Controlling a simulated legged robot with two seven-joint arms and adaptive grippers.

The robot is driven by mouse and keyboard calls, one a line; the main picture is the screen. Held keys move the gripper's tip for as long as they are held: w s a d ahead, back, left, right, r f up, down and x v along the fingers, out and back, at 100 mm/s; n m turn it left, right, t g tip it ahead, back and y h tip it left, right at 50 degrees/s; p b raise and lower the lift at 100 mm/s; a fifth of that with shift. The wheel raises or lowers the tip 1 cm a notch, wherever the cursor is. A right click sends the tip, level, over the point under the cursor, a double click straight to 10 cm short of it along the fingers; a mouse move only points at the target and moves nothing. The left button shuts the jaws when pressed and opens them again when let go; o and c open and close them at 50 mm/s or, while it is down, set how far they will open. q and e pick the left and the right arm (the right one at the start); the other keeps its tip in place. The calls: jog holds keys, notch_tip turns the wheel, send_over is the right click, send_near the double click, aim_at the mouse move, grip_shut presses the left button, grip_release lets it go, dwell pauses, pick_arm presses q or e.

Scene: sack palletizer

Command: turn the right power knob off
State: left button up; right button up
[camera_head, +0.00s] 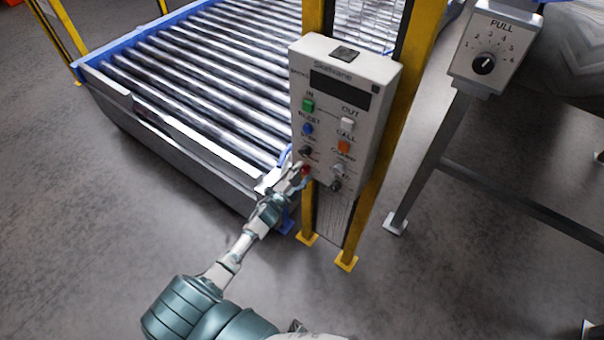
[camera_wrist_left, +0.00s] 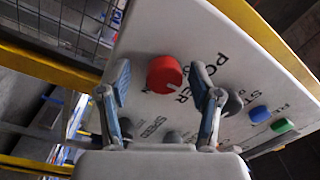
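The red power knob (camera_head: 306,169) is low on the left side of the grey control panel (camera_head: 380,74). In the left wrist view the red knob (camera_wrist_left: 164,74) has a pale mark on its rim and "POWER" printed beside it. My left gripper (camera_head: 299,176) is at the panel's lower left, right by this knob. In the wrist view my left gripper (camera_wrist_left: 161,80) is open, with one finger on each side of the knob and visible gaps between. I cannot tell whether the fingertips reach past the knob's face. My right gripper is not in view.
A dark knob (camera_head: 335,186) and several coloured buttons share the panel, close to the gripper. Yellow posts (camera_head: 386,165) hold the panel. A roller conveyor (camera_head: 190,75) stands behind at left. A second box with a dial (camera_head: 484,64) stands at right. Open floor lies in front.

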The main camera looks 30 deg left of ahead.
pick_arm(q)
jog(key=shift+s, duration=0.15)
jog(key=s+a, duration=0.1)
jog(key=s, duration=1)
jog(key=shift+s+f, duration=0.3)
jog(key=shift+s, duration=0.05)
jog(key=s+d+f+n+g+y+b, duration=0.1)
jog(key=s+f+n+g, duration=0.2)
jog(key=f, duration=0.8)
jog(key=s+d+f+n+g, duration=0.15)
jog(key=s+f, duration=0.35)
jog(key=f, duration=0.5)
jog(key=s+f+n+g+y+b, duration=0.15)
jog(key=s+f+g, duration=0.25)
jog(key=f, duration=0.7)
jog(key=s+d+f+n+g, duration=0.1)
jog(key=s+d+f+g, duration=0.2)
jog(key=s+f, duration=0.3)
jog(key=s+d+f+n+g+h, duration=0.1)
jog(key=s+f, duration=0.6)
jog(key=s, duration=0.7)
jog(key=s+d+f+n+g, duration=0.2)
jog(key=s+d+f+g, duration=0.3)
jog(key=s, duration=0.6)
jog(key=shift+d+f+n+b, duration=0.3)
jog(key=shift+d+f+n, duration=0.1)
jog(key=shift+d+f, duration=0.2)
